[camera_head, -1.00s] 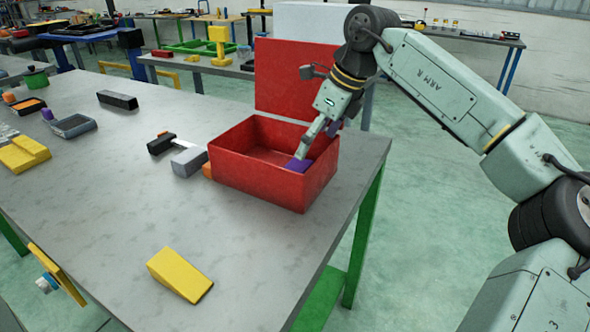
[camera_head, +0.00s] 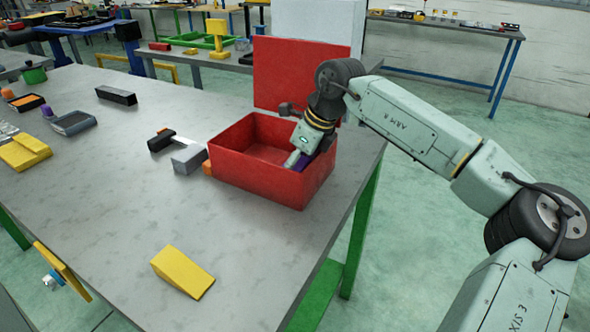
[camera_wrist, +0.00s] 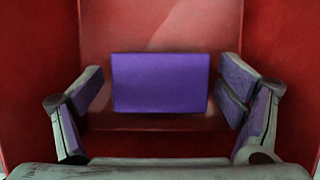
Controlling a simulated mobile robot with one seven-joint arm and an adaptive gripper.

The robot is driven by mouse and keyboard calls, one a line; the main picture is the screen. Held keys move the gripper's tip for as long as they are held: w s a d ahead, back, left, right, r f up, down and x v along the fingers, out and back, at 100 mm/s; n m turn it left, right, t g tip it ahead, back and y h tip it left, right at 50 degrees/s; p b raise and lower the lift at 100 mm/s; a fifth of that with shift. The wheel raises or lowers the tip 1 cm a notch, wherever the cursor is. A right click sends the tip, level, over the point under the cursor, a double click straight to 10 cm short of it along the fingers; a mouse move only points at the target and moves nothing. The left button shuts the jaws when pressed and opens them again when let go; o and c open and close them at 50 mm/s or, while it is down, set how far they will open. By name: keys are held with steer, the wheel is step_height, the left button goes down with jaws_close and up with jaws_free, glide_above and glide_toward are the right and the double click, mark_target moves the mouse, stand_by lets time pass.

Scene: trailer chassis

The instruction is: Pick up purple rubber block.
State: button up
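The purple rubber block (camera_wrist: 160,83) lies inside the red box (camera_head: 252,181), near its right front corner. In the wrist view it sits between the two fingers of my gripper (camera_wrist: 160,100), with a gap on each side. The fingers are spread open and have purple inner pads. In the head view my gripper (camera_head: 298,161) reaches down into the box, and the box's front wall hides the lower parts. A small purple patch shows beside the fingers there, but I cannot tell whether it is block or finger pad.
The box's raised red lid (camera_head: 300,78) stands behind it, and its walls surround my gripper closely. A grey block (camera_head: 188,159) and an orange piece (camera_head: 206,168) are left of the box. A yellow wedge (camera_head: 182,272) lies in front. The table (camera_head: 110,190) is mostly clear between.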

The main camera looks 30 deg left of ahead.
steer(key=c, duration=1.2)
steer(key=shift+r, duration=0.1)
